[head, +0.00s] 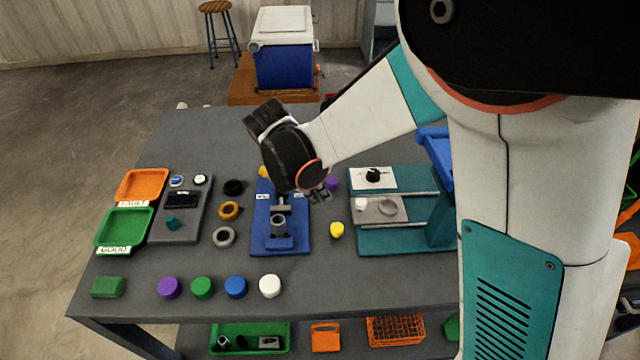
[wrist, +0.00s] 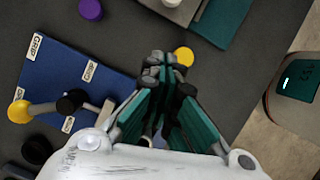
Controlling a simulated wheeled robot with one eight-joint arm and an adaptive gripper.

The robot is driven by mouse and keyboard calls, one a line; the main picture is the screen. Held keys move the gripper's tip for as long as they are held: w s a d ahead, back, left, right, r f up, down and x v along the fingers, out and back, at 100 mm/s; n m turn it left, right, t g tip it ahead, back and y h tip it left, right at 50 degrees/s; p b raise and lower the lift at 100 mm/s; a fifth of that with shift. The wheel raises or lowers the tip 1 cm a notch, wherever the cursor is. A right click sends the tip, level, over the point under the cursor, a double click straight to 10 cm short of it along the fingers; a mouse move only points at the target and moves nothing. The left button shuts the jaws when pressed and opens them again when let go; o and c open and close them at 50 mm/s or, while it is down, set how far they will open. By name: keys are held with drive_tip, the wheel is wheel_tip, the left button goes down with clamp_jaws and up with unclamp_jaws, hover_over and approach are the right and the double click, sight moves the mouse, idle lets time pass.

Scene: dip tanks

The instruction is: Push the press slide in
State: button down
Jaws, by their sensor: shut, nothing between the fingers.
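The press (head: 400,244) stands at the right of the table, with a teal base, rails and an upright partly hidden by my arm. Its grey slide (head: 372,215) sits on the rails, with a white knob at its left and a ring on top. In the wrist view a grey plate that looks like the slide (wrist: 178,8) shows at the top edge, beside the teal base (wrist: 226,18). My gripper (head: 319,196) is shut and empty, left of the slide and apart from it. The fingertips (wrist: 164,62) show together in the wrist view.
A blue fixture (head: 264,240) stands left of the press. A yellow cap (head: 337,230) and a purple cap (head: 332,183) lie between them. Several caps, rings and trays fill the left side. Clear table lies in front of the press.

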drive_tip(key=b+x, duration=0.2)
drive_tip(key=x, duration=0.5)
drive_tip(key=shift+d+r, duration=0.1)
drive_tip(key=shift+w+d+r, duration=0.1)
drive_tip(key=shift+w+d, duration=0.05)
drive_tip(key=shift+d, duration=0.45)
drive_tip(key=shift+w+d+r, duration=0.1)
drive_tip(key=shift+w+d, duration=0.1)
drive_tip(key=shift+d, duration=0.4)
drive_tip(key=shift+w+d+b, duration=0.15)
drive_tip(key=shift+d+b, duration=0.2)
drive_tip(key=shift+d, duration=0.15)
drive_tip(key=shift+d, duration=0.1)
approach(389, 202)
drive_tip(key=f, duration=0.1)
drive_tip(key=s+d+f, duration=0.1)
drive_tip(key=f, duration=0.1)
drive_tip(key=s+d+f, duration=0.1)
drive_tip(key=f, duration=0.1)
drive_tip(key=shift+s+b, duration=0.25)
drive_tip(key=shift+b, duration=0.05)
